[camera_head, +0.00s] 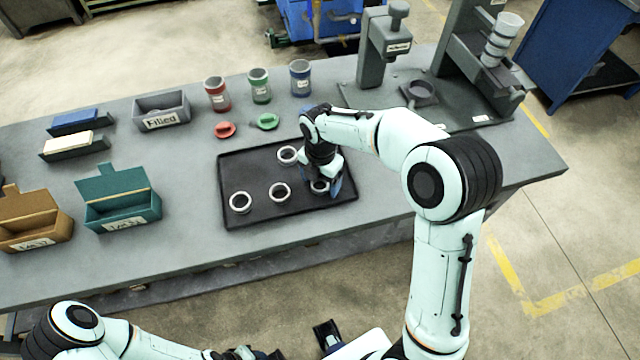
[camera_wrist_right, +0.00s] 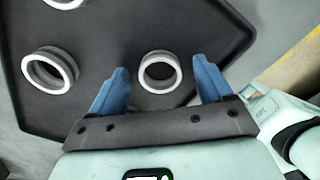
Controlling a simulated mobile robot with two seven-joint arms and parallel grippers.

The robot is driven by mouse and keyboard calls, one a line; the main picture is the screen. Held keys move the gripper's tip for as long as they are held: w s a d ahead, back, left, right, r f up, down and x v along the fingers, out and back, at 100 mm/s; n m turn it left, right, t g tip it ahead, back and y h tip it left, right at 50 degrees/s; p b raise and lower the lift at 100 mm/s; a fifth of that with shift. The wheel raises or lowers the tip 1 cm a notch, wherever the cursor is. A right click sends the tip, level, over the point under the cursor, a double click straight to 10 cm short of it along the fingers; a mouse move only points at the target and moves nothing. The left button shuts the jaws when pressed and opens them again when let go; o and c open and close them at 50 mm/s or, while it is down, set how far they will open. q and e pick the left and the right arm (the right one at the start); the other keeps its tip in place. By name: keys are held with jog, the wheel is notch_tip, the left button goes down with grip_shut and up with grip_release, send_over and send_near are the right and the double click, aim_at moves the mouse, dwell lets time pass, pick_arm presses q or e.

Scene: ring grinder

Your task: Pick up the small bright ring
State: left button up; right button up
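Several pale rings lie on a black tray (camera_head: 260,165) in the head view. One ring (camera_head: 319,187) at the tray's right is partly hidden by my right gripper (camera_head: 323,185). In the right wrist view, the blue fingers are spread wide, with a small bright ring (camera_wrist_right: 145,76) lying between them and apart from both. A larger-looking ring (camera_wrist_right: 38,82) lies to its left. Other rings show in the head view at the tray's left (camera_head: 232,206), middle (camera_head: 272,196) and back (camera_head: 280,158). My left arm is at the bottom left; its gripper's fingers cannot be made out clearly.
Red (camera_head: 217,95), green (camera_head: 260,87) and blue (camera_head: 300,79) containers stand behind the tray. A grey bin (camera_head: 160,112) and a teal box (camera_head: 122,205) are to the left. A grey press-like machine (camera_head: 385,50) stands at the back right. The bench front is mostly clear.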

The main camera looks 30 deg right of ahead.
jog(key=c, duration=1.1)
jog(key=shift+r, duration=0.1)
